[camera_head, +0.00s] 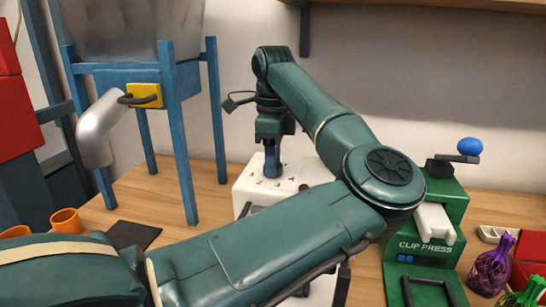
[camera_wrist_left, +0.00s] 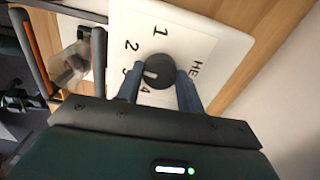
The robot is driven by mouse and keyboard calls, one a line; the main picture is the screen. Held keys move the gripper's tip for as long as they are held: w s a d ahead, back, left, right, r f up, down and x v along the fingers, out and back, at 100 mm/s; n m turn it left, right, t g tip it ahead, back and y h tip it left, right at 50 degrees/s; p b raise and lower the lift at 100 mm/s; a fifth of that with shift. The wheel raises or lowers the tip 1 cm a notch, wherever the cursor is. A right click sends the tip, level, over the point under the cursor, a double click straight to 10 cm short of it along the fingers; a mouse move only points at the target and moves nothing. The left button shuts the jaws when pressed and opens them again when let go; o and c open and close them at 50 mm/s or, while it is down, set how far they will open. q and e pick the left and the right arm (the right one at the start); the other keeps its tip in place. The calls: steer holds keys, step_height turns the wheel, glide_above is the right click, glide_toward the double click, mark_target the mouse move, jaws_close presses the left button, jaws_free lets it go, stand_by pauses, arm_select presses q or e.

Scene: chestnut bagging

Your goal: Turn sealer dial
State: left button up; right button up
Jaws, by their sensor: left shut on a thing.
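The heat sealer is a white box (camera_head: 250,190) on the table, with printed numbers and a dark red spot on its top. My left gripper (camera_head: 271,168) points straight down onto that top. In the left wrist view, the round dark dial (camera_wrist_left: 160,68) sits on the white panel (camera_wrist_left: 205,38) among the numbers 1 to 4. The two left fingers are shut on the dial, one on each side. A white mark on the dial faces lower left, toward the side of 3 and 4; which number exactly I cannot tell. In the head view, the dial is hidden by the gripper. My right gripper is out of view.
A green clip press (camera_head: 440,205) with a blue-knobbed lever stands right of the sealer. Purple (camera_head: 492,265) and green net bags lie at far right. A blue-framed hopper (camera_head: 180,130) stands left, with orange cups (camera_head: 66,221) near it. My left arm covers the front middle.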

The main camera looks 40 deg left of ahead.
arm_select(q)
steer(key=n, duration=0.2)
steer(key=shift+n, duration=0.4)
steer(key=n, duration=0.3)
steer(key=shift+r+n, duration=0.1)
steer(key=shift+n, duration=0.2)
steer(key=n, duration=0.2)
steer(key=shift+n+p, duration=0.3)
steer(key=n, duration=0.3)
steer(key=shift+n, duration=1.8)
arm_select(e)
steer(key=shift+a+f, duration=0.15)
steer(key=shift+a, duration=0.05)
arm_select(q)
steer(key=o, duration=1)
